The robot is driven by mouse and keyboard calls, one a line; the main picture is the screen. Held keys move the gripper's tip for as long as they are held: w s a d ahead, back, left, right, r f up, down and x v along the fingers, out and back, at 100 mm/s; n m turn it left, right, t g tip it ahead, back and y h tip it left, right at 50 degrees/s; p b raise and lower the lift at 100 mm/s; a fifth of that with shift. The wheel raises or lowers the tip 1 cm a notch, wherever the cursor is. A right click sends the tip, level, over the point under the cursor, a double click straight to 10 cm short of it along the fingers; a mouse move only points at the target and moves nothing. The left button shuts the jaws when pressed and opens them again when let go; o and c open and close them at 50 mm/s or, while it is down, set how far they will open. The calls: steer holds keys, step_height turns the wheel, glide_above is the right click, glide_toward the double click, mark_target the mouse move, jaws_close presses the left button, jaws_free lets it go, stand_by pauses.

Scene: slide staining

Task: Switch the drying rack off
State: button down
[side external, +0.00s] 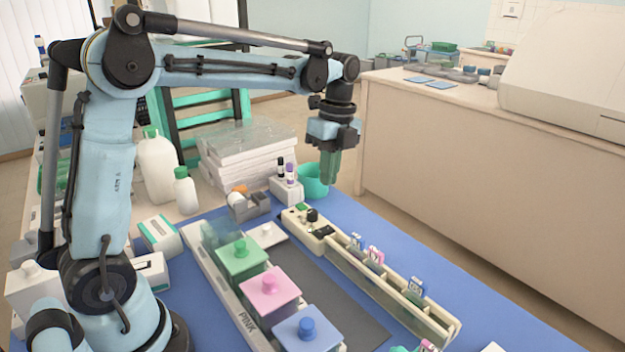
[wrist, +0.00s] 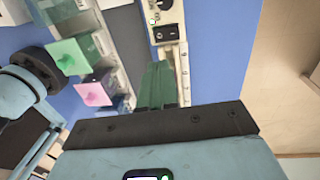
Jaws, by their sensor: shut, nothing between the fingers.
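The drying rack (side external: 385,282) is a long cream rack with several slides standing in it, on the blue mat. Its control panel (side external: 305,226) is at the far end, with a green part (side external: 302,207), a black knob (side external: 312,214) and a black rocker switch (side external: 322,231). The wrist view also shows the knob (wrist: 164,5) and the rocker switch (wrist: 165,33). My gripper (side external: 330,181) has green fingers, shut and empty, pointing down above the panel end of the rack. In the wrist view the fingertips (wrist: 157,66) appear just below the rocker switch. I cannot tell the switch's position.
Staining jars with green (side external: 239,254), pink (side external: 268,287) and blue (side external: 306,328) lids stand in a row left of the rack. A dark grey strip (side external: 335,298) lies between. A teal cup (side external: 313,181) and a small bottle holder (side external: 287,189) stand behind the panel.

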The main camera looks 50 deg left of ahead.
mark_target(322, 231)
steer(key=f, duration=0.3)
steer(key=s+f, duration=0.1)
steer(key=f, duration=0.7)
steer(key=shift+s+f, duration=0.15)
steer(key=shift+s, duration=0.05)
steer(key=shift+f+t, duration=0.2)
steer(key=shift+t, duration=0.1)
steer(key=shift+w+r, duration=0.15)
steer(key=shift+w, duration=0.65)
step_height(322, 231, up, 14)
steer(key=w, duration=0.1)
steer(key=shift+w, duration=0.3)
